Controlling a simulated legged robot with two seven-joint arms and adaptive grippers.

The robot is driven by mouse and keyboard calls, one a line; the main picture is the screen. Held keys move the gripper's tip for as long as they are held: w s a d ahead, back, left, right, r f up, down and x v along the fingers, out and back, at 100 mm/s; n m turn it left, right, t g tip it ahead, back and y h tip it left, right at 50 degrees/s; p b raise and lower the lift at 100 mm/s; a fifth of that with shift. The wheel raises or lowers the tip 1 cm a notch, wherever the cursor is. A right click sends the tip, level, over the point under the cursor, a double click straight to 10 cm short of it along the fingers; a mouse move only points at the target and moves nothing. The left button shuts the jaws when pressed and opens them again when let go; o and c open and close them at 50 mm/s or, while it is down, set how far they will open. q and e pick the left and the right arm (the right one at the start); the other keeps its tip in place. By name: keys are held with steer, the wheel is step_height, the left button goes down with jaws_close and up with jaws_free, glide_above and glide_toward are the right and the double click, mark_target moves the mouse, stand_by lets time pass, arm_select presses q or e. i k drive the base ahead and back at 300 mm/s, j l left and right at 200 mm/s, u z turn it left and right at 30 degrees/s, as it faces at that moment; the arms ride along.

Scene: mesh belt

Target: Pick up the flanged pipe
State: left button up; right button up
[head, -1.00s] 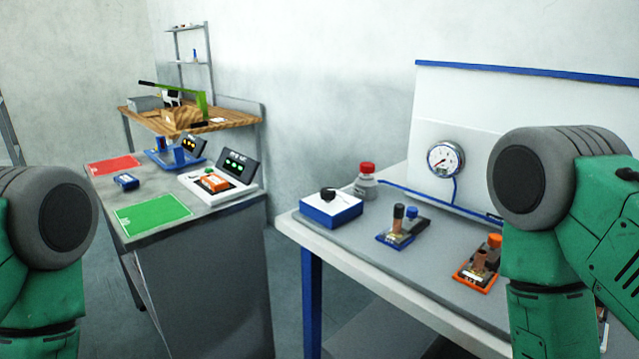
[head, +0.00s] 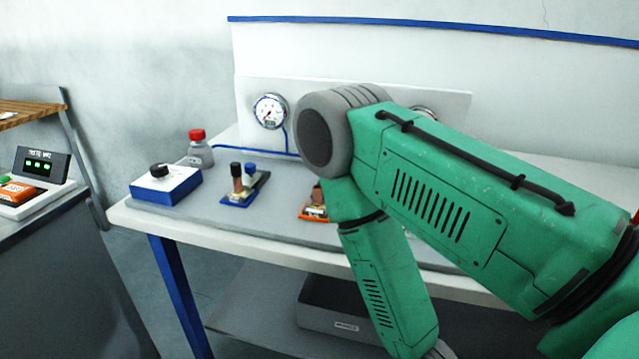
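I cannot make out a flanged pipe for certain. A blue-based fixture (head: 240,190) on the workbench holds a small upright brown piece with a dark top and a blue-topped part beside it. An orange-based fixture (head: 313,207) stands to its right, largely hidden behind my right arm. My green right arm crosses the right half of the view, and its gripper is out of the frame below. My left arm and gripper are out of view.
The workbench (head: 165,222) has a blue box with a black knob (head: 165,184), a red-capped bottle (head: 199,150) and a gauge (head: 270,111) behind. A grey bin (head: 335,318) sits on the lower shelf. Another table with an orange device (head: 22,193) is at left, across a floor gap.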

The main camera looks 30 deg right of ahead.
mark_target(314, 206)
steer(key=z, duration=1.1)
